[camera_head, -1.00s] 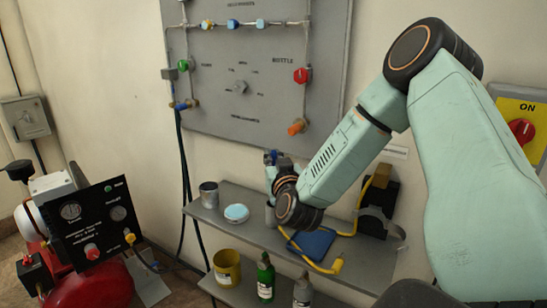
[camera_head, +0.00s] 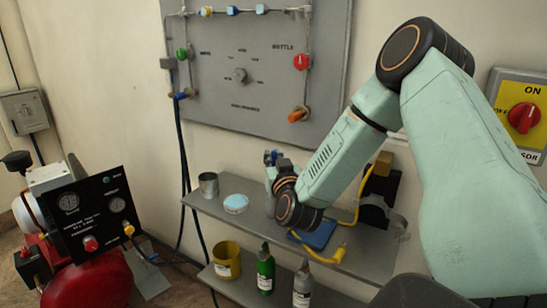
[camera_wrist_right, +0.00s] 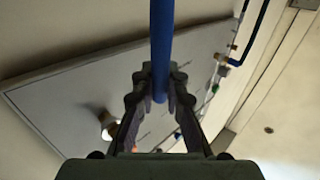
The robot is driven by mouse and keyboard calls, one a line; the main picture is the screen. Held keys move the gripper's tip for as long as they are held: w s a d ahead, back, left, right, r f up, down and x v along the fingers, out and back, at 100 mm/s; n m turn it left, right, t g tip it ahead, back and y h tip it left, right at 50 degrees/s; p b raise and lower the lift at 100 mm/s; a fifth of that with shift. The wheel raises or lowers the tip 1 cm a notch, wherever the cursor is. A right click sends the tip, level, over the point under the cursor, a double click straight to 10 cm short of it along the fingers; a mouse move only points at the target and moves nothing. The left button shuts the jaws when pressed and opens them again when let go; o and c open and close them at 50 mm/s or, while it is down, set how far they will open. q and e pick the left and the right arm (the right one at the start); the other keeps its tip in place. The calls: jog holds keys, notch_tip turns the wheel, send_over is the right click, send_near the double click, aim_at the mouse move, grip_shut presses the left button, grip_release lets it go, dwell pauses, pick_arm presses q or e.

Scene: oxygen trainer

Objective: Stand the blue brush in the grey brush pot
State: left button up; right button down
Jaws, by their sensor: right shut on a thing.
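The blue brush (camera_wrist_right: 161,40) shows as a long blue handle between the fingers of my right gripper (camera_wrist_right: 158,85) in the right wrist view. The gripper is shut on it. In the head view my right gripper (camera_head: 272,168) is partly hidden behind its wrist, above the upper shelf, with a bit of blue at its far end. The brush's bristles cannot be made out. The grey brush pot (camera_head: 208,185) stands upright on the left end of the shelf, its opening dark. My gripper is to the right of the pot, apart from it. My left gripper is out of view.
A light-blue-topped dish (camera_head: 236,203) sits on the grey shelf (camera_head: 262,235) between pot and gripper. A blue item and a yellow hose (camera_head: 340,253) lie to the right. A yellow pot (camera_head: 227,260) and bottles stand below. A grey panel (camera_head: 245,75) with valves is on the wall behind.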

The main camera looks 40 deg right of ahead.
jog(key=shift+f, duration=0.4)
jog(key=c, duration=1.3)
grip_release()
jog(key=v, duration=1.2)
jog(key=shift+r, duration=0.1)
